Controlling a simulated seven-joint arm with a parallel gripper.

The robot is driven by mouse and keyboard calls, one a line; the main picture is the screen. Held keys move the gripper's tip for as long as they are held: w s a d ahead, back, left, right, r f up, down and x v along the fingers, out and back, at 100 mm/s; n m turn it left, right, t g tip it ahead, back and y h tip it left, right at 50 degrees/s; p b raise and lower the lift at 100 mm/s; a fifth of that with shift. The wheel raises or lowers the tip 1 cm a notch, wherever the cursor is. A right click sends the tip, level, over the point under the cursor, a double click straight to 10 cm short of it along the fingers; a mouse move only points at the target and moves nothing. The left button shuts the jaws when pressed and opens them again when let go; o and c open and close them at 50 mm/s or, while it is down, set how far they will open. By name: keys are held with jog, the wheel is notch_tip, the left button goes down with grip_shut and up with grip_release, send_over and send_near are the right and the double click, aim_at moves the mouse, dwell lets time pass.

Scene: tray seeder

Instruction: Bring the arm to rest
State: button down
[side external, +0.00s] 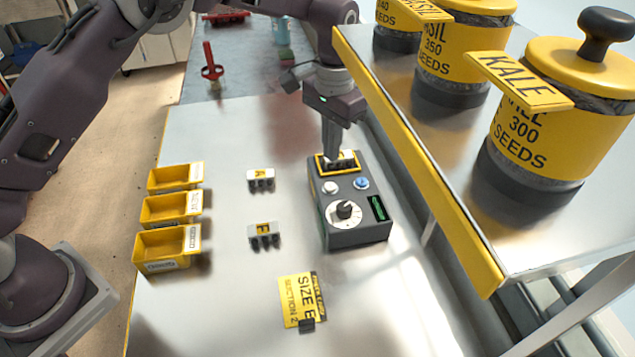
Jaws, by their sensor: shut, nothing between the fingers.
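My gripper (331,158) points straight down over the far end of the grey control box (358,236). Its fingers are shut with nothing between them. The fingertips are at the yellow-framed dark slot (347,165) on the box top; I cannot tell whether they touch it. Nearer on the box are a white button (330,187), a blue button (362,183), a white dial with a black knob (344,210) and a green display (378,208).
A raised shelf (470,245) with yellow seed jars (545,130) stands close on the right. Three yellow bins (160,250) line the left. Two small labelled blocks (261,175) and a yellow size card (297,300) lie on the table. A red stand (211,70) is behind.

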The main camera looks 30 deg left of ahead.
jog(key=shift+r, duration=0.1)
jog(key=s+a+r+n+t, duration=0.1)
jog(key=s+a+r, duration=0.15)
jog(key=r, duration=0.25)
jog(key=s+a+r+h, duration=0.1)
jog(key=s+a+r, duration=0.1)
jog(key=s+r, duration=0.3)
jog(key=s+a+r+n+t, duration=0.1)
jog(key=s+a+r, duration=0.2)
jog(key=r, duration=0.3)
jog(key=s+a+t, duration=0.1)
jog(key=s+a, duration=0.2)
jog(key=s, duration=0.8)
jog(key=s+a+n+t+y, duration=0.1)
jog(key=s+a+t, duration=0.1)
jog(key=s, duration=1)
jog(key=shift+a+f+t, duration=0.15)
jog(key=shift+a+t, duration=0.15)
jog(key=shift+a, duration=0.1)
